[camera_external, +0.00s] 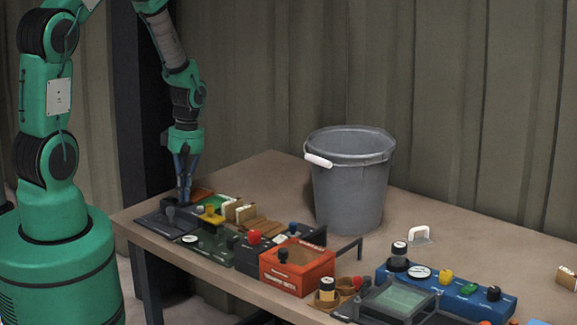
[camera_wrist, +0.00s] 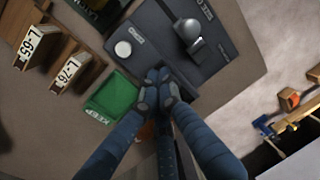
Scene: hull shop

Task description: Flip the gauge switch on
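A dark grey panel (camera_wrist: 160,30) lies on the table in the wrist view. It carries a grey switch with a rounded dark knob (camera_wrist: 188,29) and a white round disc (camera_wrist: 123,48). Its small labels are too unclear to read, so I cannot confirm which switch is the gauge switch. The dark panel (camera_external: 152,221) and knob (camera_external: 170,212) also show at the table's left end in the external view. My gripper (camera_wrist: 160,82) points down with its fingertips together and nothing visible between them. It is beside the panel's edge, apart from the knob. It also shows in the external view (camera_external: 184,200).
A green tray (camera_wrist: 112,97) and labelled wooden blocks (camera_wrist: 72,71) stand close to my gripper. A red-orange box (camera_external: 297,266), a blue panel (camera_external: 445,291) and a grey bucket (camera_external: 350,190) stand farther right.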

